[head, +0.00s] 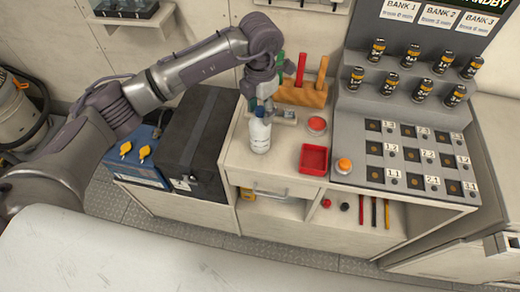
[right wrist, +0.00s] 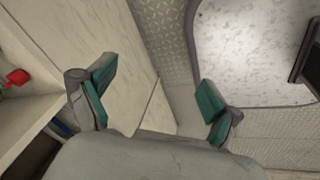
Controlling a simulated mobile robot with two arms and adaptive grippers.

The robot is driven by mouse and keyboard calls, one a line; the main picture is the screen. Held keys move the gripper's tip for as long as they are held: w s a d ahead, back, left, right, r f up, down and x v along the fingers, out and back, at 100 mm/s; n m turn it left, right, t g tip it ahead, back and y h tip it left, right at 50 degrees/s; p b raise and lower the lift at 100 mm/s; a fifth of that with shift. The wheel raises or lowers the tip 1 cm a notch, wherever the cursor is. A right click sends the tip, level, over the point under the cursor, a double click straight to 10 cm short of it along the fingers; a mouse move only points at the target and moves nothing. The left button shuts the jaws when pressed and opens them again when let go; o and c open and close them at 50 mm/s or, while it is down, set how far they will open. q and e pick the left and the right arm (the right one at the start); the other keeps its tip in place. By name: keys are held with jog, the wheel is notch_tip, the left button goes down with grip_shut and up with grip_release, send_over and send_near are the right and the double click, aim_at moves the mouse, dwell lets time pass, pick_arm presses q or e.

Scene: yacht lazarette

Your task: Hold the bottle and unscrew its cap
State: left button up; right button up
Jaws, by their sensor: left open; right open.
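A white bottle (head: 260,135) stands upright on the light counter, left of a red tray. My left gripper (head: 268,102) is directly above and at the bottle's top, reaching down from the arm. It is open; its fingertips are hard to make out and I cannot tell if they touch the bottle. The cap is largely hidden or too small to make out. My right gripper (right wrist: 153,103) shows in the right wrist view, with its green-padded fingers wide apart and nothing between them. The right gripper is not in the head view.
A wooden rack (head: 303,94) with coloured handles stands behind the bottle. A battery panel (head: 405,150) fills the right. A black box (head: 200,135) stands left.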

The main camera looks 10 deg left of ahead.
jog(key=w+a+r+n+t+y, duration=0.1)
jog(key=w+a+r+n+t, duration=0.1)
jog(key=w+a+r+n, duration=0.7)
jog(key=w+a+r+n+t, duration=0.1)
jog(key=w+a+r+n, duration=0.2)
jog(key=r, duration=0.5)
jog(key=w+a+r+n+t+y, duration=0.1)
jog(key=w+a+r+n, duration=0.3)
jog(key=r, duration=0.4)
jog(key=w+a+r+n+t, duration=0.3)
jog(key=w+a+r+n, duration=0.1)
jog(key=a+r, duration=0.3)
jog(key=shift+r+n+y, duration=0.3)
jog(key=shift+r+n, duration=0.1)
jog(key=shift+n, duration=0.4)
jog(key=n+t+h, duration=0.1)
jog(key=n+t, duration=0.2)
jog(key=n, duration=0.2)
send_near(260, 132)
notch_tip(260, 132, down, 3)
jog(key=w, duration=0.2)
jog(key=shift+n, duration=0.3)
jog(key=x, duration=1.1)
jog(key=shift+a+f, duration=0.2)
jog(key=shift+f, duration=0.05)
jog(key=c, duration=1.5)
